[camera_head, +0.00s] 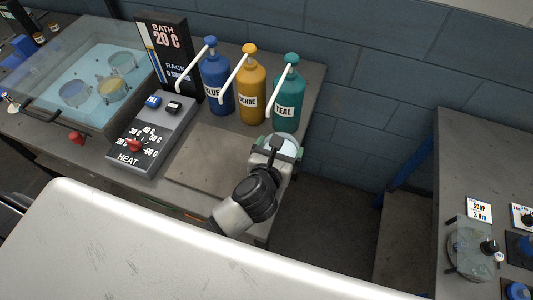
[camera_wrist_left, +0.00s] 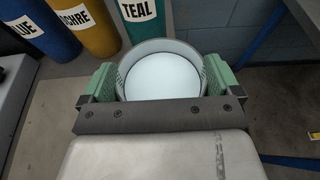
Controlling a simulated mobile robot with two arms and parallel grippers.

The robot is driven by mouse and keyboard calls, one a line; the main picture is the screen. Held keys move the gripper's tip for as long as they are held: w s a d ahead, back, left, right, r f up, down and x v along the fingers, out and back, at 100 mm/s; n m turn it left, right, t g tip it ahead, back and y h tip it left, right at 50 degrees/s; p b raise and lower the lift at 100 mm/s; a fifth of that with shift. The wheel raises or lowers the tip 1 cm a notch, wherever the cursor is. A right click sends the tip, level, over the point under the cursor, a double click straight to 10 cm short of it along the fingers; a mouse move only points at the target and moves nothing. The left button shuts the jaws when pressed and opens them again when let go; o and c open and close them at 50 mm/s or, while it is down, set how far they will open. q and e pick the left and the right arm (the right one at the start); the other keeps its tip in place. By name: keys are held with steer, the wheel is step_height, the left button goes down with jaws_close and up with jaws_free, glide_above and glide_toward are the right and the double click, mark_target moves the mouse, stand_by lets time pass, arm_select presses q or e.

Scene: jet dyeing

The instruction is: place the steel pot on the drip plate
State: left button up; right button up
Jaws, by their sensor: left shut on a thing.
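The steel pot (camera_head: 282,141) is a round, open vessel with a pale, bluish-white inside. It also fills the space between the green fingers in the left wrist view (camera_wrist_left: 160,76). My left gripper (camera_head: 277,147) is shut on the pot, one finger on each side, near the table's right edge, in front of the teal bottle. A flat grey-brown plate (camera_head: 207,160), which looks like the drip plate, lies bare on the table left of the gripper. Whether the pot's base touches anything is hidden. My right gripper is not in view.
Blue (camera_head: 217,84), ochre (camera_head: 250,88) and teal (camera_head: 286,103) pump bottles stand behind the plate. The heat control box (camera_head: 150,135) is left of it, with a glass-covered bath (camera_head: 95,85) farther left. A second table (camera_head: 470,160) is at right, across a floor gap.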

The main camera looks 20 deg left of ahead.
arm_select(q)
steer(key=a+f, duration=0.1)
steer(key=a, duration=0.2)
steer(key=shift+w+f, duration=0.15)
steer(key=shift+f, duration=0.25)
steer(key=shift+a+f, duration=0.1)
steer(key=shift+f, duration=2)
steer(key=shift+f, duration=0.15)
steer(key=o, duration=0.9)
steer(key=b+v, duration=0.2)
steer(key=v, duration=0.9)
steer(key=shift+s+r, duration=0.35)
steer(key=shift+s, duration=0.2)
